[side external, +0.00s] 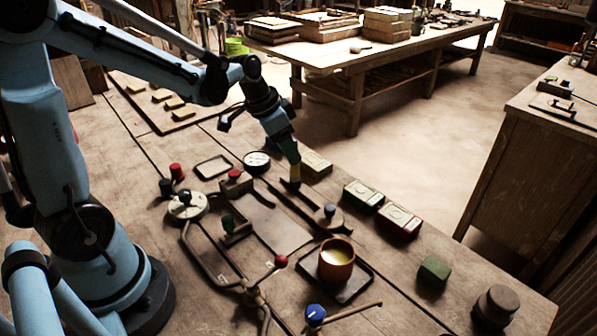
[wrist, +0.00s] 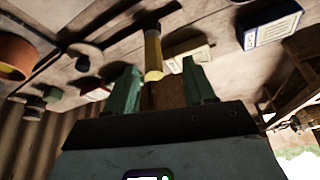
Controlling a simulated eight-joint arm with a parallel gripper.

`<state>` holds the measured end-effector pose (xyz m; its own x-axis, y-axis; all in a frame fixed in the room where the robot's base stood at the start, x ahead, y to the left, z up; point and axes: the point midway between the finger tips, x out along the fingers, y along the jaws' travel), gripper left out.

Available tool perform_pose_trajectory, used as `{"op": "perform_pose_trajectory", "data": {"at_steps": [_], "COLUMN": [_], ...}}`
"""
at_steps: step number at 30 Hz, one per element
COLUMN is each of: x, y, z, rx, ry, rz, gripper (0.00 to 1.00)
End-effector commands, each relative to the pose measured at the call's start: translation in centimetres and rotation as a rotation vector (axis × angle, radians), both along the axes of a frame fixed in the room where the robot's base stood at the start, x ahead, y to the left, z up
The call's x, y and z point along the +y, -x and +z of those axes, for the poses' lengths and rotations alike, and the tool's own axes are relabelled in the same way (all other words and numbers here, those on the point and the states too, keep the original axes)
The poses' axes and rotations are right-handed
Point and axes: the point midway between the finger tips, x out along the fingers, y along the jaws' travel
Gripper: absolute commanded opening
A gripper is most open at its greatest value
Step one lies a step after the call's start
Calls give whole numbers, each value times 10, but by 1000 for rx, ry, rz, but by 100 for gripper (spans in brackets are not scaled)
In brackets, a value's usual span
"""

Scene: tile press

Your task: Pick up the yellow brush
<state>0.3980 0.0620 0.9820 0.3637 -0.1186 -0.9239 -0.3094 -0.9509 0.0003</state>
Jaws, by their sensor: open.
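The yellow brush (side external: 295,172) shows as a small yellow piece just below my gripper (side external: 289,150) in the side external view, beside a dark wooden strip. In the wrist view the brush's yellow handle (wrist: 153,52) points toward me, its near end between the two green fingers of my gripper (wrist: 160,72). The fingers are open, with a gap on each side of the handle. I cannot tell how far the fingers reach along it. The brush's far end is hard to make out.
A terracotta pot (side external: 337,263) with yellow content stands on a dark tray. Green-sided (side external: 363,194) and red-sided (side external: 399,222) blocks lie right of the brush, and a pale block (side external: 316,164) sits close behind it. Several knobs and levers crowd the bench's front.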

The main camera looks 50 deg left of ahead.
Motion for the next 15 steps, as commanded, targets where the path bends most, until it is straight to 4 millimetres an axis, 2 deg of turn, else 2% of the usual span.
{"op": "perform_pose_trajectory", "data": {"at_steps": [5, 15], "x": [-3, -13], "y": [-3, -16], "z": [-7, -42], "rx": [0, 0], "ry": [0, -1], "rz": [-1, 0], "gripper": [54, 54]}}
